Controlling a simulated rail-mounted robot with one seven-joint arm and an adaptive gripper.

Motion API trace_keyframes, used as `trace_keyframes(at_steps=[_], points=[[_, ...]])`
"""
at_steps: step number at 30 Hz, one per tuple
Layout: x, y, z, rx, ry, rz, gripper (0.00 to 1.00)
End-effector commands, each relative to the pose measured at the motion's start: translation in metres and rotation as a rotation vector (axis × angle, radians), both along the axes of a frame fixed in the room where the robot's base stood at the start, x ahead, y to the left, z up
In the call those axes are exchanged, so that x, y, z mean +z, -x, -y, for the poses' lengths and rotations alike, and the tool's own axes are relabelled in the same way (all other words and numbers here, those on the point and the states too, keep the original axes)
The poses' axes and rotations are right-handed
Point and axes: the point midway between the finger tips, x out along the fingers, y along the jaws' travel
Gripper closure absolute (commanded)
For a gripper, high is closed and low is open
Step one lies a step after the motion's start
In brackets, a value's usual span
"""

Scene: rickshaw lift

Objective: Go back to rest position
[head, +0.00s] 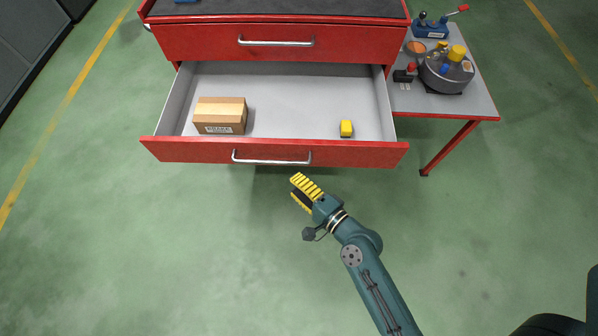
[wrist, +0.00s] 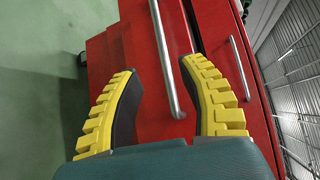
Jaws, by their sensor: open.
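My gripper (head: 300,192) is in front of the open lower drawer of a red cabinet in the head view. Its yellow ridged fingers are apart with nothing between them. In the wrist view, my gripper (wrist: 165,105) faces the red drawer fronts (wrist: 150,60), with a metal handle (wrist: 165,60) showing beyond and between the fingers. I cannot tell from the wrist view how far the handle is from the fingertips; in the head view the gripper looks apart from the drawer handle (head: 271,159).
The open drawer (head: 275,85) holds a cardboard box (head: 219,116) and a small yellow object (head: 346,128). A closed drawer (head: 280,42) is above it. A side table (head: 470,106) with a grey pot (head: 444,74) stands at the right. The green floor (head: 150,250) is clear at the left.

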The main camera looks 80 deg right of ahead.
Motion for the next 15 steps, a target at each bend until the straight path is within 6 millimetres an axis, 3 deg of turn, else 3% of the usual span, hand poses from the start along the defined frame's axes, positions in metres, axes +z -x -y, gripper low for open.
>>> trace_keyframes(at_steps=[3, 15], points=[[0.0016, 0.0079, -0.006, -0.001, 0.001, 0.001, 0.59], [0.002, 0.0082, -0.0068, 0.001, 0.001, 0.0, 0.59]])
